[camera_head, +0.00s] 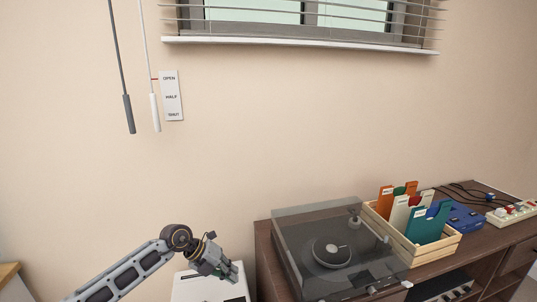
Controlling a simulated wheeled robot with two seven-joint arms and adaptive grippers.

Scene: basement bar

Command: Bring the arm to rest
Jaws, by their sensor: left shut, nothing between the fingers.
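My left arm comes in from the lower left. Its gripper (228,272) is at the bottom centre-left, shut and empty. It shows in front of a white box-like thing (195,290) at the bottom edge. I cannot tell whether the two touch. My right gripper is not in the picture.
A dark wooden cabinet (265,258) stands right of the gripper. On it are a record player (335,250) with a clear lid, a wooden crate (425,253) of coloured sleeves and a blue device (458,215). Two blind wands (128,113) hang beside a label (171,96).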

